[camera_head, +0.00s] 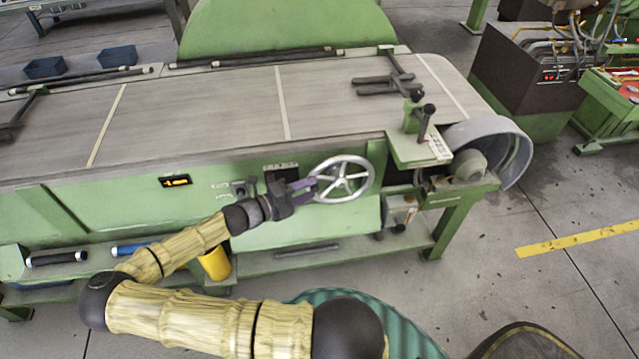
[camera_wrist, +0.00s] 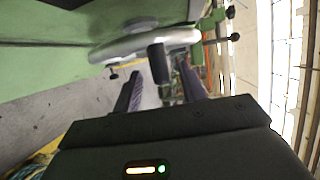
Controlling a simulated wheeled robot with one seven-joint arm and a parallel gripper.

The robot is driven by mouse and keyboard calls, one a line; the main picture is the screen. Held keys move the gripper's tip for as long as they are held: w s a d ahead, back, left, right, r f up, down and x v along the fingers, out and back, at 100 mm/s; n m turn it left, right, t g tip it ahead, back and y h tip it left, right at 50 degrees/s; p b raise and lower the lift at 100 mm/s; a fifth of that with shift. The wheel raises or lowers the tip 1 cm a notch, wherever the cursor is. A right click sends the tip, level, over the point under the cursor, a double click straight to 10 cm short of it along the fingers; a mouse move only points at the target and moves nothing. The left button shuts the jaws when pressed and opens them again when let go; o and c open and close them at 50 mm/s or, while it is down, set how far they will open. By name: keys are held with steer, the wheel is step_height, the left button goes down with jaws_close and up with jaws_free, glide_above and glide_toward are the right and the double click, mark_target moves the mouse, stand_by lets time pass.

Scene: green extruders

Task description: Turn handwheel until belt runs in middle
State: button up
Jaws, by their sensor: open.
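The silver handwheel (camera_head: 343,197) with spokes is on the front of the green machine, left of its right end. My gripper (camera_head: 303,187) is at the wheel's left rim, fingers pointing right. In the wrist view, my gripper (camera_wrist: 157,95) is open, with the wheel's dark handle (camera_wrist: 158,63) showing between and beyond the fingers. The handwheel (camera_wrist: 135,43) lies just ahead of it there. Whether a finger touches the wheel or handle, I cannot tell. The wide grey belt (camera_head: 230,112) covers the machine top and carries pale cross lines. The belt roller (camera_head: 515,150) is at the right end.
A control plate with a black lever (camera_head: 425,122) stands above and right of the wheel. A yellow cylinder (camera_head: 214,264) stands below my forearm. A lower shelf (camera_head: 300,257) runs under the machine front. Open floor (camera_head: 480,285) lies to the right, with a yellow line.

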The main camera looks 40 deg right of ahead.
mark_target(341, 184)
steer(key=d, duration=0.4)
steer(key=shift+s+d+f, duration=0.15)
steer(key=shift+s+f, duration=0.1)
steer(key=shift+s, duration=0.1)
jaws_close()
